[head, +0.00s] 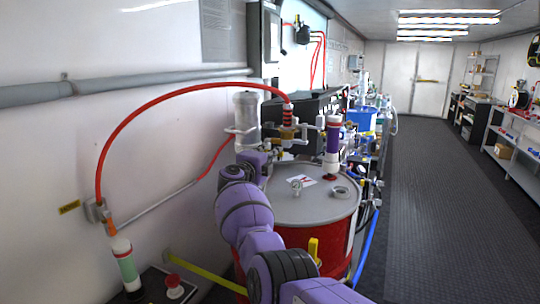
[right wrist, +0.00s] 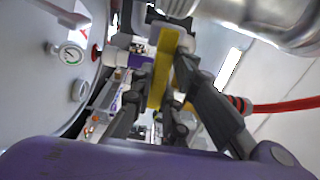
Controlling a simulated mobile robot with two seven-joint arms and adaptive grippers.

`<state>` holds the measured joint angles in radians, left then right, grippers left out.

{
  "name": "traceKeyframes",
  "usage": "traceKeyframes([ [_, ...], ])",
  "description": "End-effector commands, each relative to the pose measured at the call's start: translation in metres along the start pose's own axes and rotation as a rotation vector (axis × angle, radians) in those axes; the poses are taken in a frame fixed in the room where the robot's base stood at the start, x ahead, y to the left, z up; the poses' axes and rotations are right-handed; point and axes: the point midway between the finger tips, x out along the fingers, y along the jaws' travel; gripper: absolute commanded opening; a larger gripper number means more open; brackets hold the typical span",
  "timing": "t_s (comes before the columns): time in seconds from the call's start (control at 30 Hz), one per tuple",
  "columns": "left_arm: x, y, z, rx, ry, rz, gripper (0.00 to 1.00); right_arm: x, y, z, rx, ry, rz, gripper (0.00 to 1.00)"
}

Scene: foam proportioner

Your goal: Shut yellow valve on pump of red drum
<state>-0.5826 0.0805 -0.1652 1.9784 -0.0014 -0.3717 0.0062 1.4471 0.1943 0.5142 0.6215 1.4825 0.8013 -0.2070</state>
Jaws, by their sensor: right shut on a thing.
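The red drum (head: 330,238) with a grey lid stands in front of me in the head view. The pump (head: 333,145), a white and purple upright tube, rises from its lid, with metal fittings to its left. My purple right arm reaches over the drum, and its gripper (head: 275,150) is at these fittings, small and partly hidden by the arm. In the right wrist view, the yellow valve handle (right wrist: 164,65) lies between the two dark fingers of my right gripper (right wrist: 160,95), which is shut on it. My left gripper is not in view.
A red hose (head: 150,108) arches from the fittings to the left wall. A clear cylinder (head: 247,112) stands behind the gripper. A gauge (head: 296,187) sits on the drum lid. A blue hose (head: 366,248) runs down the drum's right side. The floor aisle (head: 430,190) at right is clear.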

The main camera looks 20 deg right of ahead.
Motion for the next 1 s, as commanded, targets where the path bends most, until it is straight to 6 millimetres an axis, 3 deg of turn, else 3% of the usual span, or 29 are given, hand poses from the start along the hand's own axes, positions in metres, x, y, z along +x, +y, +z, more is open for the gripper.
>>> traceKeyframes([
  [0.13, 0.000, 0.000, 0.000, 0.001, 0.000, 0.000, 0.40, 0.000, 0.002, 0.000, -0.007, -0.001, 0.001, 0.00],
  [0.17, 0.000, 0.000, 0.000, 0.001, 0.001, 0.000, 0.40, 0.000, 0.002, 0.000, -0.007, -0.001, 0.001, 0.18],
  [0.2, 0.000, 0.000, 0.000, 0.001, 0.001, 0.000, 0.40, 0.000, 0.002, 0.000, -0.006, -0.001, 0.001, 0.23],
  [0.67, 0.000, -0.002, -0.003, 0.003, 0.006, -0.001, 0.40, -0.007, 0.002, 0.002, -0.001, -0.003, 0.001, 0.23],
  [0.83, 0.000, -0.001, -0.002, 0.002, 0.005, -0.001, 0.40, -0.026, 0.002, 0.001, 0.002, -0.002, 0.002, 0.23],
  [1.0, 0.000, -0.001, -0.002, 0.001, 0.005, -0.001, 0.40, -0.059, 0.003, 0.001, 0.002, -0.003, 0.002, 0.23],
])
